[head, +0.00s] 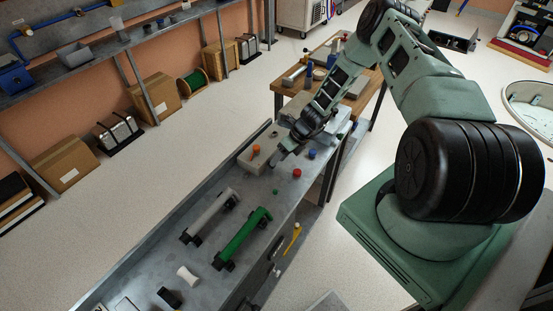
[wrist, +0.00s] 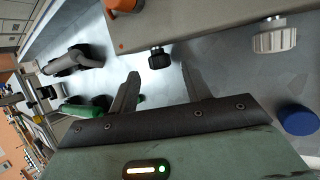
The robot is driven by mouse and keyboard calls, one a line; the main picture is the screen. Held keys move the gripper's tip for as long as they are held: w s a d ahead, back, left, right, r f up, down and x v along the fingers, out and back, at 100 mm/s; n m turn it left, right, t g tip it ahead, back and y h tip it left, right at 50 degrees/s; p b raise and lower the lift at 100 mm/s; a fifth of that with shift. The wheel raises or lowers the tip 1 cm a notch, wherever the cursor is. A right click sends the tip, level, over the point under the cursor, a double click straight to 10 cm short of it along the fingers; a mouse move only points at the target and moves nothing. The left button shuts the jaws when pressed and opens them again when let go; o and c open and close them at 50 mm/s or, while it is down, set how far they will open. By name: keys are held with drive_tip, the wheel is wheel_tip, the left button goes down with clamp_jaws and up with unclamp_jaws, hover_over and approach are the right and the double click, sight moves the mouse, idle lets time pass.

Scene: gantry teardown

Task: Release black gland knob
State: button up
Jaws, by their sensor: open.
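The black gland knob (wrist: 159,60) sticks out on a short stem from the side of a beige box (wrist: 200,25) in the wrist view. My gripper (wrist: 160,74) is open, with its two fingers apart. The knob appears just beyond the fingertips, in line with the gap between them. I cannot tell whether either finger touches it. In the head view my gripper (head: 277,160) is beside the beige box (head: 249,161) on the bench, and the black knob cannot be made out there.
A white ribbed knob (wrist: 275,38) is on the same box side. An orange knob (head: 256,149) is on its top. A blue cap (head: 311,153), a red knob (head: 297,173) and a small green piece (head: 275,191) are on the bench. Grey (head: 210,214) and green (head: 242,238) cylinders lie nearer.

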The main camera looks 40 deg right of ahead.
drive_tip(key=shift+x, duration=1.25)
drive_tip(key=c, duration=1)
